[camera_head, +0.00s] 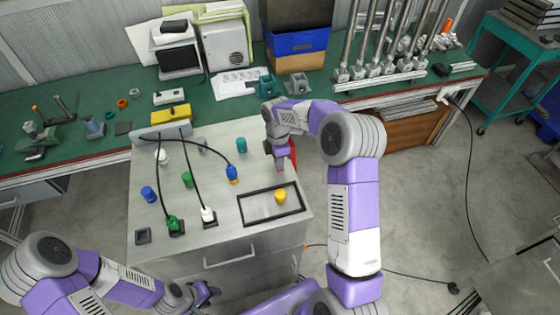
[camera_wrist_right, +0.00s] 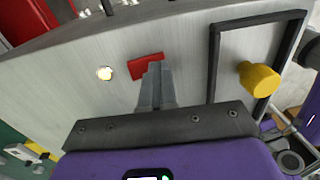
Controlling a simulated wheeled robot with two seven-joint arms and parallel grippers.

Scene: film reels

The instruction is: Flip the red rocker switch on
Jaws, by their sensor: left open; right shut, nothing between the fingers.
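The red rocker switch (camera_wrist_right: 147,66) shows in the right wrist view on the grey metal panel top. A small glowing round lamp (camera_wrist_right: 104,73) sits to its left. My right gripper (camera_wrist_right: 155,70) is shut and empty, its fingertips overlapping the switch's lower right part in that view. I cannot tell whether they touch it. In the head view my right gripper (camera_head: 280,166) points down at the panel's right side and the switch is hidden there. My left gripper (camera_head: 206,291) is open, low in front of the cabinet, away from the panel's controls.
The panel top (camera_head: 212,160) carries a yellow knob (camera_head: 280,196) inside a black frame (camera_head: 258,215), and blue (camera_head: 148,193), green (camera_head: 187,179) and teal (camera_head: 241,145) parts. Black cables arch to plugs, including a white one (camera_head: 208,214). A red object (camera_head: 293,152) shows beside my right wrist.

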